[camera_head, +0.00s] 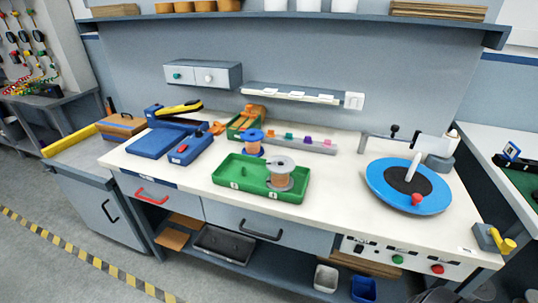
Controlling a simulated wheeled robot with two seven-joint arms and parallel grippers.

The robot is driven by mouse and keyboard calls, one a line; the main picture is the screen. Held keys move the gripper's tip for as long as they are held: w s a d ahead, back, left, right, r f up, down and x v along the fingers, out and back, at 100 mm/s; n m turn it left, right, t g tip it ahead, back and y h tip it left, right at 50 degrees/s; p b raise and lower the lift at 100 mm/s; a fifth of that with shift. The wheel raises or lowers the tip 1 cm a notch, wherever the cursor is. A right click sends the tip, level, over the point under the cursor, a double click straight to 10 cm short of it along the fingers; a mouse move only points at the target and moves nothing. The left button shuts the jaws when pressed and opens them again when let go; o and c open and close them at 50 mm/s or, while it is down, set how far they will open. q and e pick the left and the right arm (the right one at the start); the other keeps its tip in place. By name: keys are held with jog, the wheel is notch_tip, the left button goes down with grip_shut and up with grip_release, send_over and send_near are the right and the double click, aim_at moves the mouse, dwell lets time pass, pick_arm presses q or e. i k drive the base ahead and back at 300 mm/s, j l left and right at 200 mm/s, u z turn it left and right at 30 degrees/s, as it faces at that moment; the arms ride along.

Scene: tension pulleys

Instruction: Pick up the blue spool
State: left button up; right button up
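The blue spool (253,136) stands upright at the back left of the green tray, with a blue top flange and copper-coloured winding below it. A second spool with a grey top flange (281,164) and copper-coloured winding stands upright in the right part of the green tray (232,186). Neither of my grippers shows in the head view.
A blue device (150,141) sits left on the white bench (330,200). A green bin (238,124) with orange parts stands behind the spools. A blue round turntable (381,183) stands right. The bench between tray and turntable is clear. A shelf (290,94) is on the wall.

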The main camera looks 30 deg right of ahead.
aim_at(251, 137)
jog(key=i+j+z, duration=0.2)
jog(key=z, duration=0.25)
jog(key=i+j+z, duration=0.1)
jog(key=j+z, duration=0.3)
jog(key=i+j+z, duration=0.1)
jog(key=j+z, duration=0.2)
jog(key=z, duration=0.15)
